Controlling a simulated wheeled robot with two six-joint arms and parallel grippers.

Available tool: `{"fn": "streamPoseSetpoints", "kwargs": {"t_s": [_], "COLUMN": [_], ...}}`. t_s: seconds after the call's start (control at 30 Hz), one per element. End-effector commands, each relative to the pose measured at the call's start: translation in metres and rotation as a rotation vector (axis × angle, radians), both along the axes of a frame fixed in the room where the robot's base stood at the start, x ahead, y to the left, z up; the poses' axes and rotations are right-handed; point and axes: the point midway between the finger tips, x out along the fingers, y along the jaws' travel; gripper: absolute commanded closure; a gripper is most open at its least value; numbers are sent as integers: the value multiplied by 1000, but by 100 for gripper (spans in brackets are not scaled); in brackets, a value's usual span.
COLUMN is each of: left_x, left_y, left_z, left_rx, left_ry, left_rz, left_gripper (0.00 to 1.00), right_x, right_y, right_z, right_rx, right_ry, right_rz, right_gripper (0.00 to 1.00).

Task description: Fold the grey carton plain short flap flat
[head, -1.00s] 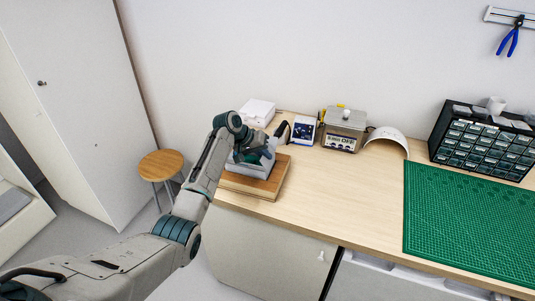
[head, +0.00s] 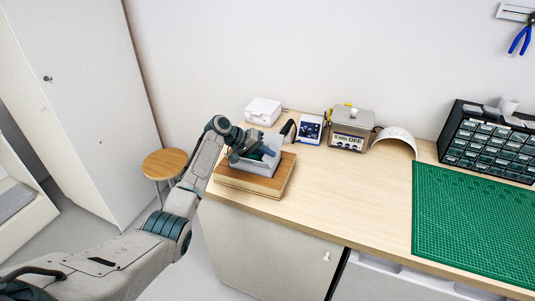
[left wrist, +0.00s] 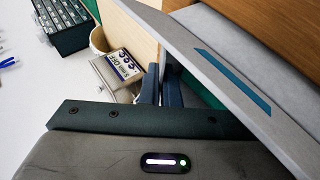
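The grey carton (head: 262,168) stands on a wooden board at the left end of the bench. A light grey panel of it stands up at its right side. My left gripper (head: 266,152) is low over the carton's top, its fingers partly lost against the carton. In the left wrist view the two dark fingers (left wrist: 160,86) lie close together with nothing visible between them. A grey carton panel with a teal stripe (left wrist: 232,80) slants close beside them; I cannot tell whether they touch it. Which flap is the plain short one is unclear. My right gripper is not in view.
The wooden board (head: 245,184) lies under the carton. Behind it are a white box (head: 263,111), a blue-fronted device (head: 310,130) and a metal bath (head: 350,127). A green mat (head: 475,222) lies at the right. The bench middle is clear.

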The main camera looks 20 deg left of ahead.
Motion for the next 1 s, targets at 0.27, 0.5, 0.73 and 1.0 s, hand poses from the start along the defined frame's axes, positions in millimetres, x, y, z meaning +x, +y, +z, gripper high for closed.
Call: {"fn": "streamPoseSetpoints", "kwargs": {"t_s": [0.27, 0.5, 0.73, 1.0], "left_x": [0, 0, -9, -31], "left_y": [0, 0, 18, 57], "left_z": [0, 0, 10, 42], "left_rx": [1, 1, 5, 5], "left_ry": [-1, 0, -3, -3], "left_rz": [0, 0, 2, 2], "left_gripper": [75, 75, 75, 75], "right_x": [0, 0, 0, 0], "right_y": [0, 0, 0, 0], "right_z": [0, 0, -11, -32], "right_rx": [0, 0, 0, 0], "right_ry": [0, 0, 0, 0], "right_rz": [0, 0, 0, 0], "right_gripper": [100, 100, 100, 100]}}
